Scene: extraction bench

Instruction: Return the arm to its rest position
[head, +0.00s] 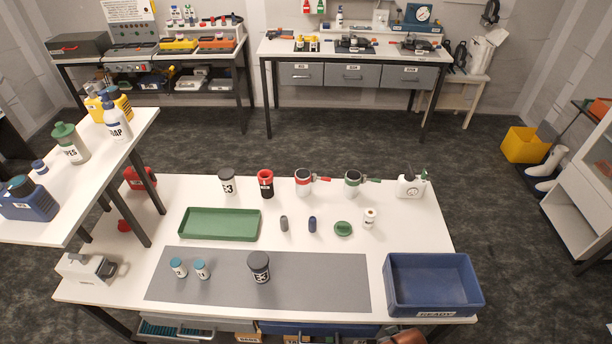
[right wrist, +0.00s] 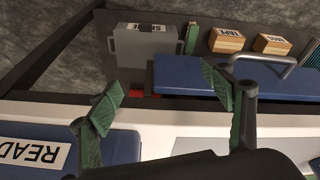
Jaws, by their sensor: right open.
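My right gripper (right wrist: 162,98) shows in the right wrist view with its two green-padded fingers spread wide and nothing between them. It is by the front edge of the white bench (head: 420,220). The blue READY tray (head: 432,257) sits at the right front of that bench in the head view. Its labelled wall also shows at lower left in the right wrist view (right wrist: 110,146), beside one finger; I cannot tell whether they touch. Neither gripper is clearly visible in the head view, and my left gripper is in neither view.
A grey mat (head: 320,290) carries two teal-lidded jars and a dark-lidded jar (head: 259,268). A green tray (head: 218,225), cups and small bottles stand behind. A blue drawer (right wrist: 200,76) with a handle, a grey box (right wrist: 146,44) and wooden boxes (right wrist: 227,40) lie beyond the bench edge.

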